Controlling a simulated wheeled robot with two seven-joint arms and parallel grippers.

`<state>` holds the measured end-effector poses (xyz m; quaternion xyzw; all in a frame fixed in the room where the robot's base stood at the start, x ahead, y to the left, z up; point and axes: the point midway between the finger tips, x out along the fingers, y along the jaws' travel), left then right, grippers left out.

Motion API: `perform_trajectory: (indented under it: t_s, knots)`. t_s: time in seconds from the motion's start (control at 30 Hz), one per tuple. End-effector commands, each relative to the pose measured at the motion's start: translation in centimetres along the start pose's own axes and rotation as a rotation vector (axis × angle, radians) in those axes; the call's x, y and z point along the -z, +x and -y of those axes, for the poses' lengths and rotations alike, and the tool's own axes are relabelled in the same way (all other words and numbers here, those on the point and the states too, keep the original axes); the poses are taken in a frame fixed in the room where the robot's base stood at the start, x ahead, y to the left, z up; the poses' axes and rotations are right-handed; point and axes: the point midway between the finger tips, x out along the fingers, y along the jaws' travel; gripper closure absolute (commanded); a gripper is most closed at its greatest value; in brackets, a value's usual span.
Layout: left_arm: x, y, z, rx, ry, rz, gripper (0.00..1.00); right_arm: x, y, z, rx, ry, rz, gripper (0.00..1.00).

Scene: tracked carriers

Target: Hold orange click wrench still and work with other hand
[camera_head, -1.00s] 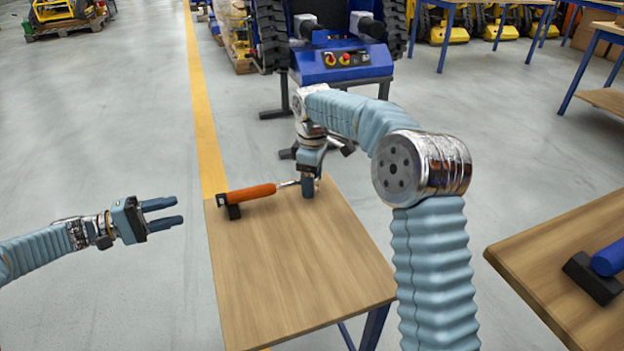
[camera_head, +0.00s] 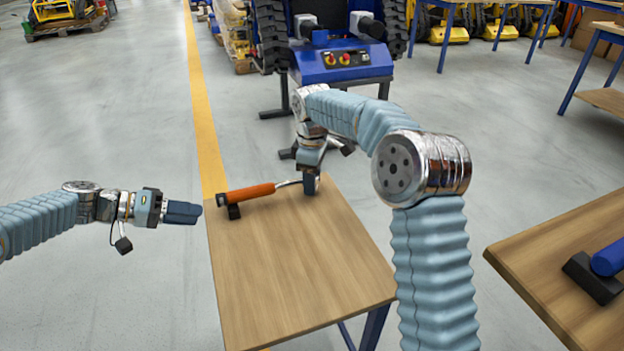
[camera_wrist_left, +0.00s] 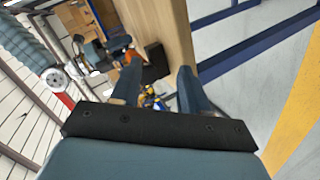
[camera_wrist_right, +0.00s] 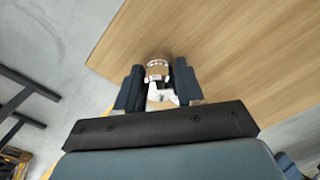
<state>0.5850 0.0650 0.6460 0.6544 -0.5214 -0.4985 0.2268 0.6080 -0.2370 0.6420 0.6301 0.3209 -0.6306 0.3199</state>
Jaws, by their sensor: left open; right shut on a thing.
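The orange click wrench (camera_head: 247,193) lies along the far edge of the small wooden table (camera_head: 300,265), its left end over a black block (camera_head: 234,212). My right gripper (camera_head: 311,186) points down and is shut on the wrench's silver end, which also shows between the fingers in the right wrist view (camera_wrist_right: 158,72). My left gripper (camera_head: 196,212) is off the table's left edge, turned toward the handle end and apart from it. Its fingers overlap in the head view; in the left wrist view they are spread (camera_wrist_left: 155,90), with the orange handle (camera_wrist_left: 127,57) and block beyond.
A second wooden table (camera_head: 560,265) at the right bears a blue-handled tool (camera_head: 606,260) on a black block.

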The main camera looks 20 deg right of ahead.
Motion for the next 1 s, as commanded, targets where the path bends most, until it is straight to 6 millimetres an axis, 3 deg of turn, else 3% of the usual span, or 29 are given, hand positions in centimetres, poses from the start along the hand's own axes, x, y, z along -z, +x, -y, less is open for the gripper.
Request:
perform_trajectory:
  t_s: [0.03, 0.2, 0.3, 0.4, 1.0]
  knots:
    - [0.1, 0.5, -1.3, 0.099, 0.191, 0.039, 0.55, 0.0, 0.0, 0.0, -0.001, 0.001, 0.000, 1.00]
    - [1.0, 0.4, -3.9, 0.399, 0.858, 0.192, 0.55, 0.0, 0.0, 0.0, -0.001, 0.002, 0.000, 1.00]
    - [1.9, -0.1, -5.4, 0.507, 1.139, 0.266, 0.55, 0.0, 0.0, 0.0, -0.001, 0.002, 0.000, 1.00]
    - [2.5, -0.3, -6.2, 0.566, 1.302, 0.312, 0.55, 0.0, 0.0, 0.0, -0.001, 0.002, 0.000, 1.00]
    - [3.4, 4.7, -2.8, 0.583, 1.356, 0.330, 0.55, 0.0, 0.0, 0.0, -0.001, 0.002, 0.000, 1.00]
